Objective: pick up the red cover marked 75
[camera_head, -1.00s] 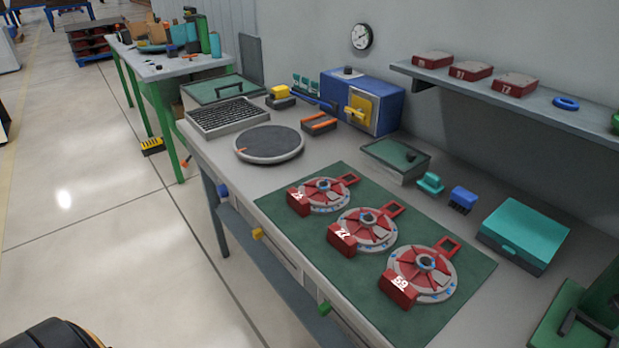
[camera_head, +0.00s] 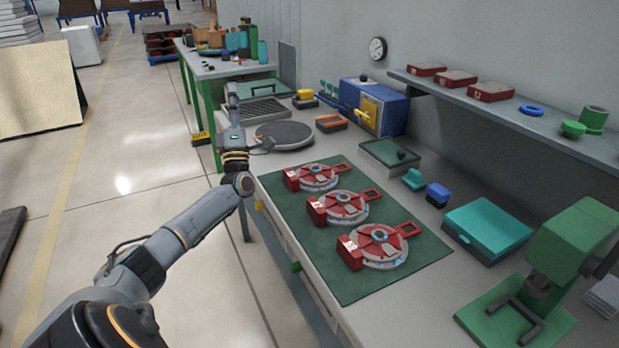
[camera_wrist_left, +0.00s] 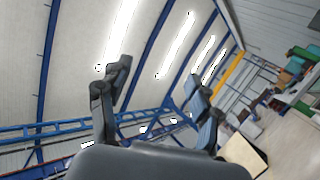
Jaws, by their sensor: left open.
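Three red covers lie on the wall shelf: left (camera_head: 427,69), middle (camera_head: 456,78) and right (camera_head: 491,91). They have pale markings too small to read surely, so I cannot tell which is 75. Three red-and-grey round fixtures with red blocks and handles, far (camera_head: 318,178), middle (camera_head: 345,207) and near (camera_head: 379,247), lie on the green mat (camera_head: 300,262). My left gripper (camera_head: 232,92) points up and away by the bench's left edge, far from the shelf. In the left wrist view its fingers (camera_wrist_left: 158,75) are apart and empty, facing the ceiling. My right gripper is out of view.
A blue ring (camera_head: 531,110) and green cylindrical parts (camera_head: 592,120) share the shelf (camera_head: 560,134). Below stand a teal case (camera_head: 488,228), a green press (camera_head: 570,250) and a blue box (camera_head: 362,105). A round dark plate (camera_head: 284,134) lies near my arm.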

